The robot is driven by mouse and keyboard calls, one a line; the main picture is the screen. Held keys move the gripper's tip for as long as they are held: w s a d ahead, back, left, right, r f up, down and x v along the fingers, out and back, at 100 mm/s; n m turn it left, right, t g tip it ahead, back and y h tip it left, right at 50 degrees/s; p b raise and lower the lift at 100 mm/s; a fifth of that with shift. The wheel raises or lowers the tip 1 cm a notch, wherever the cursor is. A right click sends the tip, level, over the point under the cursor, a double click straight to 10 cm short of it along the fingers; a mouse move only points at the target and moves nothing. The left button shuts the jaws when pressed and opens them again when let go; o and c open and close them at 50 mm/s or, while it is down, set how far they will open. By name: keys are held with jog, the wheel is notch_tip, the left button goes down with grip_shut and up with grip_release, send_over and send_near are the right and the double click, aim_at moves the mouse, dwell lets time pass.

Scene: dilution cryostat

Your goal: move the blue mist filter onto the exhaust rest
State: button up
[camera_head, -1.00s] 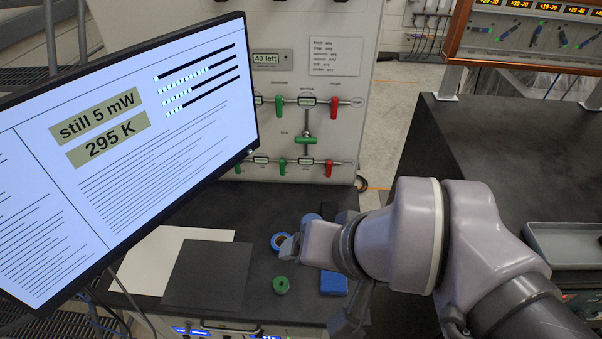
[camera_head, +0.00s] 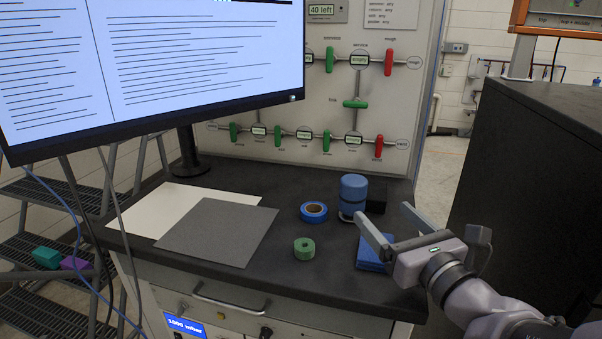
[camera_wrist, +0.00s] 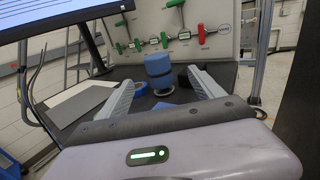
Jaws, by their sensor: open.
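The blue mist filter (camera_head: 353,190) is an upright blue cylinder with a darker band, standing near the back of the dark bench. In the wrist view the filter (camera_wrist: 158,68) shows ahead, between the lines of the two fingers. My gripper (camera_head: 382,211) is open and empty, in front of the filter and to its right in the head view. In the wrist view my gripper (camera_wrist: 161,78) has its fingers wide apart, with no visible contact. A pale ring edge shows at the filter's foot. I cannot identify the exhaust rest for sure.
A blue tape roll (camera_head: 313,211), a green roll (camera_head: 304,248) and a blue flat block (camera_head: 371,254) lie near the filter. A black block (camera_head: 376,196) stands behind it. The monitor (camera_head: 150,70) overhangs the left; a valve panel (camera_head: 330,100) closes the back.

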aim_at(362, 192)
jog(key=w+p, duration=0.1)
jog(key=p, duration=0.1)
jog(key=w+r+p, duration=0.1)
jog(key=w+p, duration=0.1)
jog(key=w+a+p, duration=0.1)
jog(key=p, duration=0.1)
jog(key=shift+w+a+r, duration=0.1)
jog(key=shift+w+r, duration=0.05)
jog(key=x, duration=0.2)
jog(key=f+x, duration=0.1)
jog(key=x, duration=0.1)
jog(key=shift+w+a, duration=0.1)
jog(key=shift+w, duration=0.2)
jog(key=x, duration=0.1)
jog(key=p+x, duration=0.1)
jog(key=x, duration=0.3)
jog(key=shift+a+r+p, duration=0.15)
jog(key=shift+a+p, duration=0.15)
jog(key=shift+w, duration=0.3)
grip_shut()
